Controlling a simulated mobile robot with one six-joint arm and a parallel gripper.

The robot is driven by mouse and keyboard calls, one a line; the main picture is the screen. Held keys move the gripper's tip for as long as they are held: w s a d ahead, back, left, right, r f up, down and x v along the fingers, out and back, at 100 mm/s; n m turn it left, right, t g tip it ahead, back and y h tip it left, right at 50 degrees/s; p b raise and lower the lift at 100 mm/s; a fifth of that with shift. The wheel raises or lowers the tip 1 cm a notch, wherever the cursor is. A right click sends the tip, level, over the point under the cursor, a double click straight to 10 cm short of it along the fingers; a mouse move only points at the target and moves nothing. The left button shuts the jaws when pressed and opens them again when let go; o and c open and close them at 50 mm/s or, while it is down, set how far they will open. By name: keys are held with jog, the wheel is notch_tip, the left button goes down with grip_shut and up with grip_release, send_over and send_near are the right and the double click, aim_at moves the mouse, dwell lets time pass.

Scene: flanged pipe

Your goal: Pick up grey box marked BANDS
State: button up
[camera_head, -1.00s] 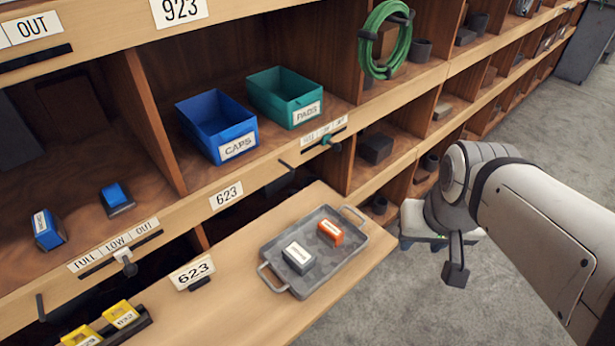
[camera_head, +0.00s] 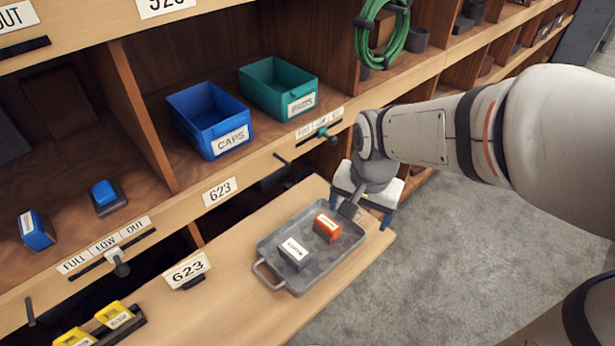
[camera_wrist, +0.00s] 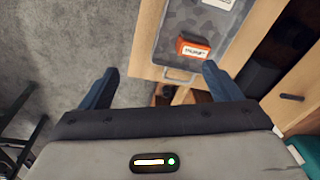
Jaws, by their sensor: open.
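A grey box (camera_head: 294,253) with a white label lies in a grey metal tray (camera_head: 337,262) on the wooden pull-out shelf; its lettering is too small to read. An orange box (camera_head: 327,226) with a white label lies in the same tray, to the right of and behind the grey one. My gripper (camera_head: 352,208) is at the tray's right end, close to the orange box, and holds nothing. In the wrist view my gripper's two fingers (camera_wrist: 160,84) are spread wide, with the orange box (camera_wrist: 194,47) ahead of them.
A blue bin marked CAPS (camera_head: 210,120) and a teal bin (camera_head: 279,88) stand in the cubby behind. A 623 sign (camera_head: 188,270) stands left of the tray. Yellow boxes (camera_head: 113,315) sit at the front left. Open floor (camera_head: 450,260) lies to the right.

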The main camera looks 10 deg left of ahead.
aim_at(295, 249)
jog(key=shift+o, duration=0.8)
jog(key=a+f+m, duration=0.1)
jog(key=a+f, duration=0.2)
jog(key=a, duration=0.1)
jog(key=w+a+f+m+g, duration=0.1)
jog(key=a+f, duration=0.2)
jog(key=a, duration=0.1)
jog(key=a+f+m, duration=0.1)
jog(key=a+f, duration=0.3)
jog(key=a, duration=0.1)
jog(key=shift+w+m, duration=0.2)
jog(key=shift+m, duration=0.2)
jog(key=shift+a+f, duration=0.1)
jog(key=shift+f, duration=0.15)
jog(key=f, duration=0.4)
jog(key=s+f, duration=0.1)
jog(key=f, duration=0.1)
jog(key=shift+f, duration=0.75)
jog(key=shift+c, duration=0.2)
jog(key=c, duration=1.1)
jog(key=shift+c, duration=0.2)
